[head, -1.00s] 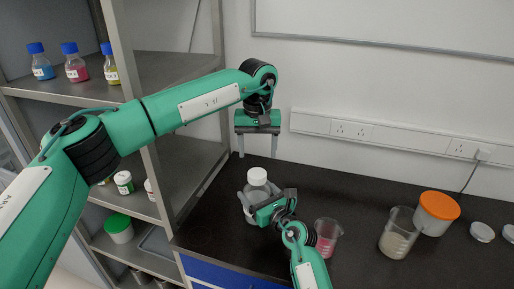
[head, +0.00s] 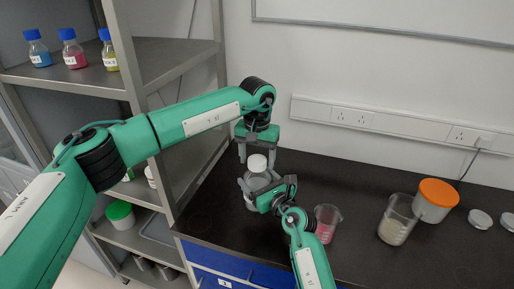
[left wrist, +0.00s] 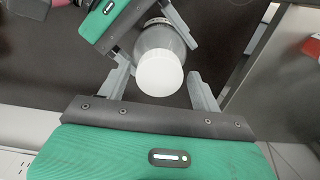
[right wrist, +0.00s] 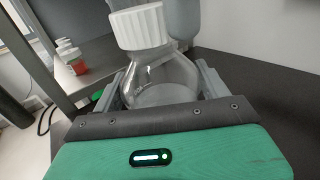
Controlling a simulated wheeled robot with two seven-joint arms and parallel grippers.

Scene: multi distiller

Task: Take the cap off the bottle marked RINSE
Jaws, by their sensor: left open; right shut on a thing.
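A clear bottle (head: 252,184) with a white ribbed cap (head: 257,163) stands on the dark bench; no RINSE label is readable. My right gripper (head: 256,192) is shut around the bottle's body, which shows between its fingers in the right wrist view (right wrist: 165,82). My left gripper (head: 257,155) points down from above, open, its fingertips at about cap height. In the left wrist view, the cap (left wrist: 160,73) lies between the spread fingers, with a gap on each side. In the right wrist view, the cap (right wrist: 139,27) sits on the bottle's neck.
A beaker of pink liquid (head: 326,222) stands right of my right gripper. A beaker with pale contents (head: 396,222) and an orange-lidded tub (head: 436,200) are farther right, near loose lids (head: 481,219). Metal shelving (head: 170,70) with blue-capped bottles (head: 72,48) is at the left.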

